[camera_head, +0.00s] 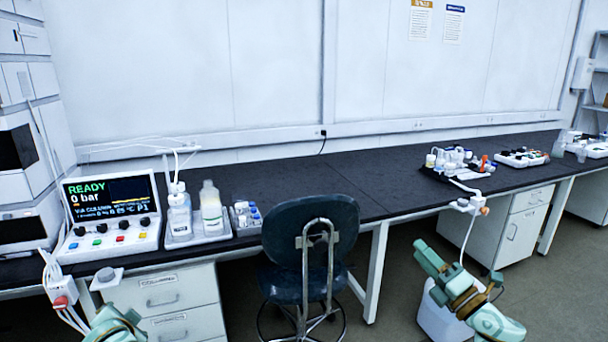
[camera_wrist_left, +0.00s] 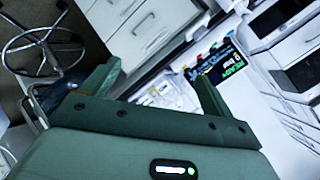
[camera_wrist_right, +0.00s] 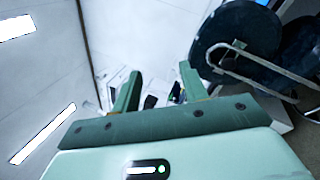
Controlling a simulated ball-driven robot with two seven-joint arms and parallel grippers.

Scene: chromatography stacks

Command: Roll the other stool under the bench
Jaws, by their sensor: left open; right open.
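One dark stool with a backrest (camera_head: 290,228) and a bent metal tube stands upright at the bench's front edge. Its seat (camera_head: 285,284) is below the top of the black bench (camera_head: 345,172), beside the drawers. I cannot tell how far under it sits. The backrest also shows in the right wrist view (camera_wrist_right: 233,38), and its metal foot ring in the left wrist view (camera_wrist_left: 40,50). My right gripper (camera_head: 428,262) is open and empty, apart from the stool to its right. My left gripper (camera_wrist_left: 155,84) is open and empty; its arm shows at the lower left in the head view.
Drawers (camera_head: 165,305) stand left of the stool, and a white bench leg (camera_head: 376,270) to its right. A white container (camera_head: 440,315) is on the floor behind my right arm. An instrument (camera_head: 108,212) and bottles (camera_head: 211,212) stand on the bench. Floor right of the leg is partly clear.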

